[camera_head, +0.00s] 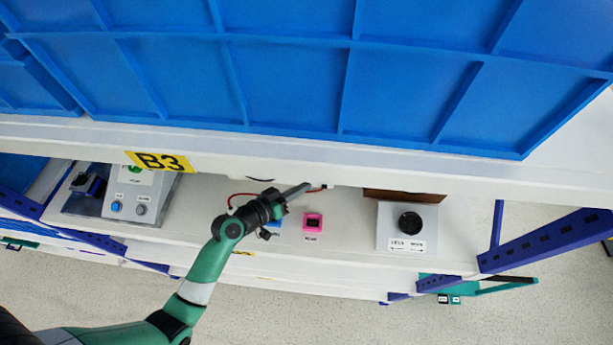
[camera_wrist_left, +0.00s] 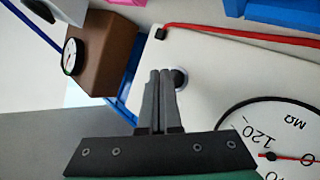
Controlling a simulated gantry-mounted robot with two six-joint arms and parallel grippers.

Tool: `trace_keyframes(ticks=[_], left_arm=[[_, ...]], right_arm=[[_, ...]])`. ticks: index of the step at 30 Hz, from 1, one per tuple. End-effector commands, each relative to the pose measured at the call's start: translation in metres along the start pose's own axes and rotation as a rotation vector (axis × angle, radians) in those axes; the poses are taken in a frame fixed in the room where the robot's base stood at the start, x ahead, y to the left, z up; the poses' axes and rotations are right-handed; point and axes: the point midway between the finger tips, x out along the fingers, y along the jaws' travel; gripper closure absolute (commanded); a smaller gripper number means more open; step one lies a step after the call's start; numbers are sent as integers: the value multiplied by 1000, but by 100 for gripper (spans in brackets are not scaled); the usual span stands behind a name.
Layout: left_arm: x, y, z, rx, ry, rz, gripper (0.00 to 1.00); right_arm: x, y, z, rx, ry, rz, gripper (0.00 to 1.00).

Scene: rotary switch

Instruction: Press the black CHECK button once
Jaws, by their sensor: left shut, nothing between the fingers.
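My left gripper (camera_head: 303,188) reaches in under the shelf edge in the head view, its fingers pointing right. In the left wrist view its fingers (camera_wrist_left: 160,73) are together with nothing held. A round dark button (camera_wrist_left: 181,78) on a white panel (camera_wrist_left: 215,65) sits just right of the fingertips and is partly covered by a finger. I cannot read a label on it, and I cannot tell whether the fingers touch it. In the head view this button cannot be made out. My right gripper is not in view.
A gauge marked MΩ (camera_wrist_left: 285,140) is on the white panel. A red cable (camera_wrist_left: 240,33) runs along it. A brown box with a dial (camera_wrist_left: 105,60) stands nearby. A pink-framed switch (camera_head: 313,222) and a grey box with a black knob (camera_head: 409,222) lie right. Blue bins (camera_head: 290,80) sit above.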

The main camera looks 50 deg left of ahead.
Motion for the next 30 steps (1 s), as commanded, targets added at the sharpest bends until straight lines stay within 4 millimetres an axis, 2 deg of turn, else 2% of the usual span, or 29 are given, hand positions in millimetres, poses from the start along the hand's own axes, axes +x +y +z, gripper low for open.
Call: trace_keyframes(ticks=[30], left_arm=[[6, -4, -4, 0, -1, 0, 100]], right_arm=[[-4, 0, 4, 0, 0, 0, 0]])
